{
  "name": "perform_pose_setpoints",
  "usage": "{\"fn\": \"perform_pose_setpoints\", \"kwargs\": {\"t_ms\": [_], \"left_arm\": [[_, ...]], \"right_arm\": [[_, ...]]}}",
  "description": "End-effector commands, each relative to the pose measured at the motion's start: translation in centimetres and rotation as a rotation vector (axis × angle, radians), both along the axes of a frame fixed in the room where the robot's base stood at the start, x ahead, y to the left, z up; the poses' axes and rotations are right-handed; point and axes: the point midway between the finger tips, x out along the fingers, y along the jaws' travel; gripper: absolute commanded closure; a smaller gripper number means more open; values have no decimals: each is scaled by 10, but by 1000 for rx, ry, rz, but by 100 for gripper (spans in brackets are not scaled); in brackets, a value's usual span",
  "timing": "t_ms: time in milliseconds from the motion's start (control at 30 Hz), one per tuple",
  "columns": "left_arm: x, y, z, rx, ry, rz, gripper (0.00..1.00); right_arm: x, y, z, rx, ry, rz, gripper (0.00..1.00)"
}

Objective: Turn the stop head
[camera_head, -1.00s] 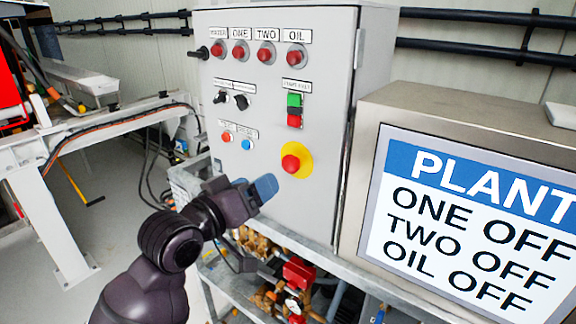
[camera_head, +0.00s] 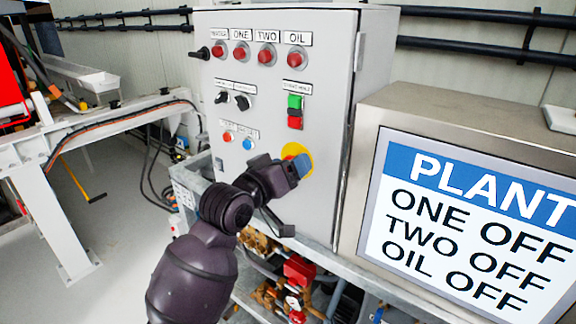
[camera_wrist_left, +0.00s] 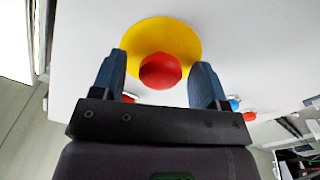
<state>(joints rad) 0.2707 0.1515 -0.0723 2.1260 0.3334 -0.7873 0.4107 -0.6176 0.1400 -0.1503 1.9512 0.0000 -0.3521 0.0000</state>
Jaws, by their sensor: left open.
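The stop head is a red knob on a yellow round plate, low on the front of the grey control cabinet. In the left wrist view the red stop head (camera_wrist_left: 160,71) sits between the two blue fingertips of my open left gripper (camera_wrist_left: 160,85), with a gap on each side. The yellow plate (camera_wrist_left: 165,37) shows behind it. In the head view my left gripper (camera_head: 301,163) is at the yellow plate (camera_head: 294,149) and hides the red head. My right gripper is in neither view.
The grey cabinet (camera_head: 325,110) carries red lamps, black switches, a green and red switch (camera_head: 295,111) and small red and blue buttons. A screen (camera_head: 480,215) at right reads PLANT, ONE OFF, TWO OFF, OIL OFF. Pipes and a red valve (camera_head: 299,269) lie below.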

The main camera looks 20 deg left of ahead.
Motion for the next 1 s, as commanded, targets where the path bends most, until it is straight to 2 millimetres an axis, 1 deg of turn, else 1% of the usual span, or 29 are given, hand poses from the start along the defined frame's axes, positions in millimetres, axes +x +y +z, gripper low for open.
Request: {"fn": "perform_pose_setpoints", "kwargs": {"t_ms": [33,67,100,367,467,567,833,1000], "left_arm": [[0,0,0,0,0,0,32],[0,0,0,0,0,0,35],[0,0,0,0,0,0,42],[0,0,0,0,0,0,81],[0,0,0,8,-3,0,82],[0,0,0,56,-20,1,82],[0,1,1,321,-117,1,82],[0,0,1,426,-158,1,82]], "right_arm": [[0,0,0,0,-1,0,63],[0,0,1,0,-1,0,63],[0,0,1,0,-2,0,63],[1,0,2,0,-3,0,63],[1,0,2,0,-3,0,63],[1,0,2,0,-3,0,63],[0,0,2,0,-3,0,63],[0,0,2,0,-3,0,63]]}}
